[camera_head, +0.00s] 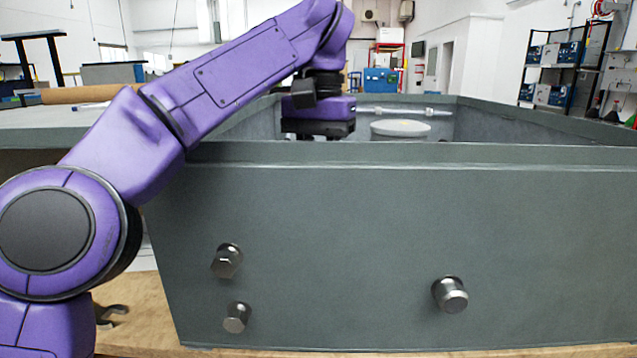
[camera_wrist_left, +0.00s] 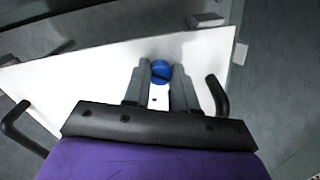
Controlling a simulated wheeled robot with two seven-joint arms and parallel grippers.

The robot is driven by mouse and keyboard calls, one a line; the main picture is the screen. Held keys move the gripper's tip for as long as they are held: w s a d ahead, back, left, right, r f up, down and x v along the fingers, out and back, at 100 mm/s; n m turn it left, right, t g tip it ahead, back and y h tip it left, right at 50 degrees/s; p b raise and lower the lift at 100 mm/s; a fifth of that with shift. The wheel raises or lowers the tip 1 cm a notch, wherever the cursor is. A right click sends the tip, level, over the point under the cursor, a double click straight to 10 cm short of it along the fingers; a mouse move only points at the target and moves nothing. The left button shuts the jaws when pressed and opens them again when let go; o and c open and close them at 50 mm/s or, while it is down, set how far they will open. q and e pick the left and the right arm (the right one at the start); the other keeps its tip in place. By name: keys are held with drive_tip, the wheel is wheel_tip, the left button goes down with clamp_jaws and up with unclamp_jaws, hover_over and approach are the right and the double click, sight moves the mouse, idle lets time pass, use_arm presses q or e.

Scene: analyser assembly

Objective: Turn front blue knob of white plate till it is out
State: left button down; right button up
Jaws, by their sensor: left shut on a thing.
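The white plate (camera_wrist_left: 90,75) lies slanted across the left wrist view, partly covered by my gripper. The blue knob (camera_wrist_left: 160,71) sits near the plate's upper edge in that view, with a dark slot across it. My left gripper (camera_wrist_left: 161,67) has one finger on each side of the knob and is shut on it. In the head view my left arm reaches over the wall of the grey housing, and the gripper body (camera_head: 318,128) is inside. Its fingertips, the plate and the knob are hidden there behind the wall. My right gripper is not in view.
The grey housing's front wall (camera_head: 390,240) carries metal bolts (camera_head: 450,294). Inside are a white round part (camera_head: 400,128) and a pale tube (camera_head: 405,111). Black curved handles (camera_wrist_left: 220,95) stand at both sides of my gripper in the left wrist view.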

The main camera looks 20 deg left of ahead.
use_arm(q)
drive_tip(key=n, duration=0.2)
drive_tip(key=shift+d+f+n+b, duration=0.1)
drive_tip(key=shift+f+n+b, duration=0.05)
drive_tip(key=shift+n+b, duration=0.2)
drive_tip(key=shift+n, duration=1.95)
drive_tip(key=c, duration=0.9)
unclamp_jaws()
wheel_tip(320, 180, up, 11)
drive_tip(key=p, duration=1)
drive_tip(key=shift+f, duration=0.1)
